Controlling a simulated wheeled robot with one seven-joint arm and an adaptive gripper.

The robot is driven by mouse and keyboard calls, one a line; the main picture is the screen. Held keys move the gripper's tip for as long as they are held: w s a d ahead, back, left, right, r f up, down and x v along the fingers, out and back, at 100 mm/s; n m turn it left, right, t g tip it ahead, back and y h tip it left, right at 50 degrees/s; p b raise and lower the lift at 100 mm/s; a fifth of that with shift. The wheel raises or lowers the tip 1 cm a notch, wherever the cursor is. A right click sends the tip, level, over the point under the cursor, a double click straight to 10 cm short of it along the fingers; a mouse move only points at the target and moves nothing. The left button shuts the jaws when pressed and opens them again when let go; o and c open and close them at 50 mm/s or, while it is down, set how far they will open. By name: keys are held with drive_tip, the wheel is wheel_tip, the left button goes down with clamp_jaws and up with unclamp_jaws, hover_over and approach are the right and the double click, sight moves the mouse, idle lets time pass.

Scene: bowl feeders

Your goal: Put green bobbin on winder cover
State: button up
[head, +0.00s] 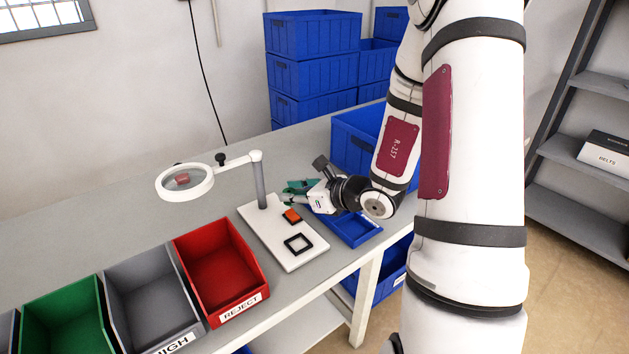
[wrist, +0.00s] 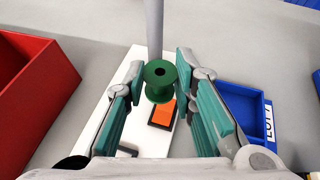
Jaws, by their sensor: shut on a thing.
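The green bobbin (wrist: 160,82) is a small spool with a hole in its end. My gripper (wrist: 157,72) is shut on it, with a teal finger on either side in the wrist view. It appears above the white base plate (wrist: 125,84) and overlaps the edge of an orange square (wrist: 163,112) on that plate. In the head view my gripper (head: 294,190) is over the back right of the plate, and the bobbin cannot be made out. No part is clearly recognisable as the winder cover.
A magnifier (head: 185,182) hangs from a post on the plate. A black square frame (head: 299,244) lies on the plate's front. A red REJECT bin (head: 256,269) stands left, a shallow blue tray (head: 368,237) right. Stacked blue bins (head: 313,72) stand behind the table.

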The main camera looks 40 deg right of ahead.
drive_tip(key=d+m+h+b, duration=0.1)
drive_tip(key=d, duration=0.1)
drive_tip(key=d+f+m+h+b, duration=0.1)
drive_tip(key=d+b, duration=0.1)
drive_tip(key=s+d+f+m+t+h+b, duration=0.1)
drive_tip(key=d, duration=0.1)
drive_tip(key=shift+f+b, duration=0.1)
drive_tip(key=shift+b, duration=0.2)
drive_tip(key=shift+w+d+h, duration=0.1)
drive_tip(key=shift+d+h, duration=0.05)
drive_tip(key=shift+h, duration=0.25)
drive_tip(key=w+d, duration=0.2)
drive_tip(key=w, duration=0.2)
drive_tip(key=w+d+f, duration=0.1)
drive_tip(key=w+d, duration=0.2)
drive_tip(key=w, duration=0.2)
drive_tip(key=w+d+b, duration=0.1)
drive_tip(key=w+d, duration=0.1)
drive_tip(key=w, duration=0.2)
drive_tip(key=shift+w+d+f, duration=0.2)
drive_tip(key=shift+w, duration=0.2)
drive_tip(key=shift+f+b, duration=0.7)
drive_tip(key=shift+f, duration=1.1)
